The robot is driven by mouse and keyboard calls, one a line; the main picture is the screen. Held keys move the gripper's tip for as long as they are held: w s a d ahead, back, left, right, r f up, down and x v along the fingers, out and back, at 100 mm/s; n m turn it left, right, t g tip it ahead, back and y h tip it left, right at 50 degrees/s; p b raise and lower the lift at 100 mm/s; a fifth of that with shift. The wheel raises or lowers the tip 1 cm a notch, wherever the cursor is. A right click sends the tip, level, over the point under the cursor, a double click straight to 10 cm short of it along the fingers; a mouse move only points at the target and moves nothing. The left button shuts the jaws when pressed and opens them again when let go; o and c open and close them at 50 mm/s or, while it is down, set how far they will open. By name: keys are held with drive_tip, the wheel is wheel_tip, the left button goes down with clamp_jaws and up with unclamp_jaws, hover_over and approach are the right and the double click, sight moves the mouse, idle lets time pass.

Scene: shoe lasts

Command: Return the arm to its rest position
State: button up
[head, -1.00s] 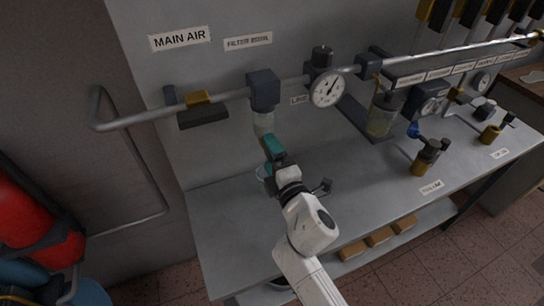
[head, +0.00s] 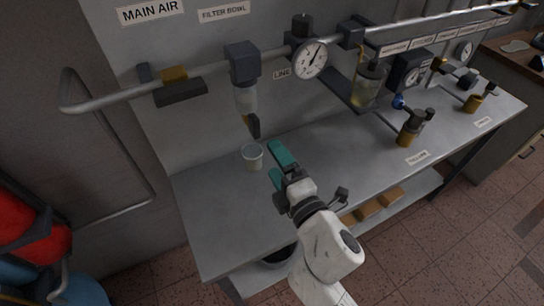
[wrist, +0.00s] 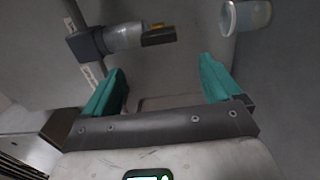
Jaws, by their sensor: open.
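My gripper (head: 280,166) has teal fingers and is open and empty, held above the grey bench just right of a small translucent cup (head: 253,157). In the wrist view my gripper (wrist: 160,88) shows its two fingers wide apart with nothing between them. The cup (wrist: 246,16) is at the top right there, beyond the right finger. My white arm reaches in from the bottom of the head view.
The filter bowl (head: 246,98) hangs from the pipe above the cup, with a dark and yellow piece (head: 252,125) below it. A gauge (head: 310,60) and a lubricator bowl (head: 368,85) are to the right. The bench (head: 215,205) is clear at front left.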

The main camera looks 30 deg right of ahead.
idle(0.5)
drive_tip(key=s+d+f+m+g+h, duration=0.1)
drive_tip(key=s+d+f+m+g, duration=0.1)
drive_tip(key=d+f+m, duration=0.1)
drive_tip(key=s+d+f+m+g+h, duration=0.1)
drive_tip(key=s+d+f+m+g, duration=0.2)
drive_tip(key=d+f+m, duration=0.1)
drive_tip(key=s+d+f+m+g+h, duration=0.2)
drive_tip(key=d+f+m, duration=0.1)
drive_tip(key=f+m, duration=0.1)
drive_tip(key=shift+s+d+b, duration=0.2)
drive_tip(key=shift+d+b, duration=0.05)
drive_tip(key=shift+b, duration=0.05)
drive_tip(key=s+a+f+m+g+y, duration=0.1)
drive_tip(key=s+f+m+g, duration=0.3)
drive_tip(key=s, duration=0.5)
drive_tip(key=s+a+f+m+g+y, duration=0.1)
drive_tip(key=s+f+m+g, duration=0.3)
drive_tip(key=s, duration=0.5)
drive_tip(key=shift+f+g+y+b, duration=0.3)
drive_tip(key=shift+g+y, duration=0.6)
drive_tip(key=shift+g, duration=0.1)
